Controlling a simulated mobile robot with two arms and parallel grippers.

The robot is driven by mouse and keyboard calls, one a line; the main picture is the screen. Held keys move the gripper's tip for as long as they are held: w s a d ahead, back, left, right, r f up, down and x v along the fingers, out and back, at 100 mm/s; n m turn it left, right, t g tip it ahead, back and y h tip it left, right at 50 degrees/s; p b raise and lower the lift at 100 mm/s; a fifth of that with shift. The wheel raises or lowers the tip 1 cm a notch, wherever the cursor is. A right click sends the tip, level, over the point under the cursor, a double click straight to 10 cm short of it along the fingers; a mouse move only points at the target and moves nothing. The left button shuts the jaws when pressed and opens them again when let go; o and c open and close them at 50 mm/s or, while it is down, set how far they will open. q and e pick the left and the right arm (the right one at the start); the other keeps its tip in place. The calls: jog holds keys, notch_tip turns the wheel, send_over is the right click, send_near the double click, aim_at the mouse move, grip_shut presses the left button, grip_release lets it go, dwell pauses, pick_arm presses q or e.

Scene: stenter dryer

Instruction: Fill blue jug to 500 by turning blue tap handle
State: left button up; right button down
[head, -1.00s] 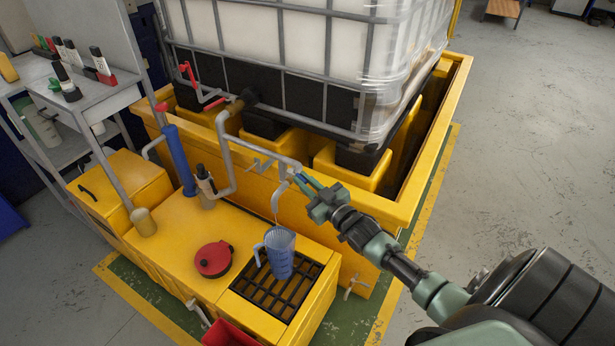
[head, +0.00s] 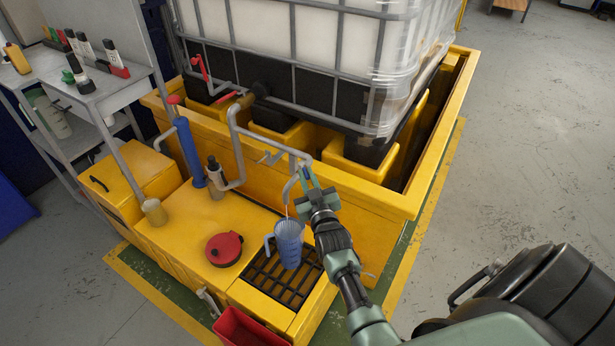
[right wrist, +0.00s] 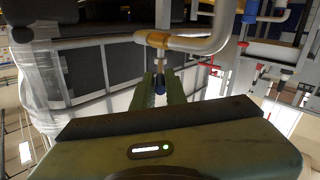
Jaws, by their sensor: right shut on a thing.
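The blue jug (head: 289,246) stands upright on the black drain grate (head: 262,290), below the end of the grey spout (head: 289,189). A thin pale line, seemingly liquid, runs from the spout into it. Its level and marks are too small to read. My right gripper (head: 307,178) is at the tap on the pipe, shut on the blue tap handle, which its fingers mostly hide. In the right wrist view the blue handle (right wrist: 160,84) shows between the fingertips, below a brass-coloured pipe fitting (right wrist: 158,40). My left gripper is out of view.
A red round lid (head: 224,249) lies on the yellow cabinet left of the jug. A red bin (head: 243,329) is in front. The caged white tank (head: 300,40) fills the back.

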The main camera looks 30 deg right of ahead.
jog(key=c, duration=1.4)
grip_release()
jog(key=shift+c, duration=0.2)
jog(key=v, duration=0.7)
jog(key=shift+s, duration=0.35)
jog(key=shift+a+r, duration=0.1)
